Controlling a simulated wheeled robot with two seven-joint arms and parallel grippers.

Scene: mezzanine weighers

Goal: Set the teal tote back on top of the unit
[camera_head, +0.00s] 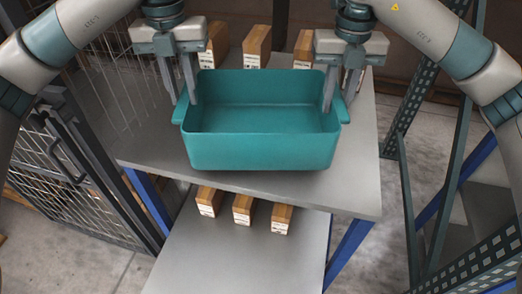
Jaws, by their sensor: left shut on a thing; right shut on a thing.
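The teal tote (262,152) is upright and looks empty, at the centre of the head view. It is over the grey top surface of the unit (352,170); I cannot tell whether it rests on it or hangs just above. My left gripper (180,98) is shut on the tote's left end, at the rim and handle. My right gripper (340,98) is shut on its right end in the same way. The fingers partly hide both handles.
Several brown boxes with white labels stand behind the tote, such as one (257,45) at the back. More boxes (243,208) stand on a lower shelf (240,262). A wire cage (75,165) is at left, and a perforated dark post (412,100) at right.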

